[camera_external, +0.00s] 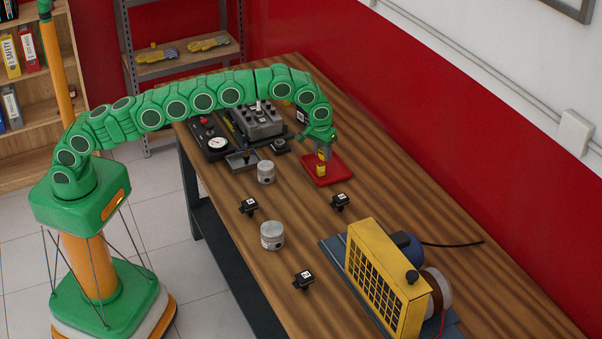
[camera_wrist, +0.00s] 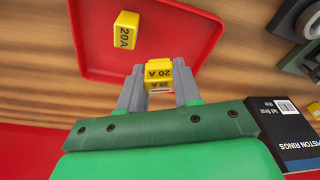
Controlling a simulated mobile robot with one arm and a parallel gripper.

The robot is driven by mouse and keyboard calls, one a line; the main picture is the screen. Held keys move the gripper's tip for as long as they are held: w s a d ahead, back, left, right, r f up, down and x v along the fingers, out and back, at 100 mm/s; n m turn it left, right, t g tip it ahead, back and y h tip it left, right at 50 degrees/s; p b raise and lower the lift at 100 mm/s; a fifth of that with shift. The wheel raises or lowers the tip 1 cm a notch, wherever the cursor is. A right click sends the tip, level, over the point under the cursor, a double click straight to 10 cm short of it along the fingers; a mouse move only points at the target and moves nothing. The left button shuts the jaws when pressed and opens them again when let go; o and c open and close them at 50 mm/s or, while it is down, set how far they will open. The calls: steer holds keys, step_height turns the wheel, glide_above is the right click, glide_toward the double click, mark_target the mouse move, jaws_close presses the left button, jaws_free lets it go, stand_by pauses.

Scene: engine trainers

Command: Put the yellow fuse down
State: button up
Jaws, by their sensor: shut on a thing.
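My gripper (camera_external: 323,148) is above the red tray (camera_external: 334,174) on the wooden workbench. In the wrist view its two grey fingers (camera_wrist: 159,88) are shut on a yellow fuse (camera_wrist: 159,76) marked "20 A". The held fuse is over the near edge of the tray (camera_wrist: 205,40) in that view; I cannot tell whether it touches the tray. A second yellow fuse (camera_wrist: 126,30), also marked 20A, stands on the tray, apart from the fingers. It also shows below the gripper in the external view (camera_external: 321,170).
A black piston rings box (camera_wrist: 280,135) is close beside the gripper in the wrist view. Pistons (camera_external: 272,236) and small black parts (camera_external: 340,201) stand on the workbench (camera_external: 400,205). A yellow-grilled machine (camera_external: 375,275) is at the front right. Gauges and a grey block (camera_external: 258,120) are behind.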

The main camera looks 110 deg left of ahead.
steer(key=shift+f, duration=1.15)
steer(key=shift+f, duration=0.15)
steer(key=o, duration=1)
steer(key=shift+c, duration=0.2)
step_height(320, 180, up, 12)
steer(key=d, duration=0.1)
steer(key=shift+s+d, duration=0.3)
steer(key=shift+s, duration=0.05)
steer(key=shift+d, duration=0.1)
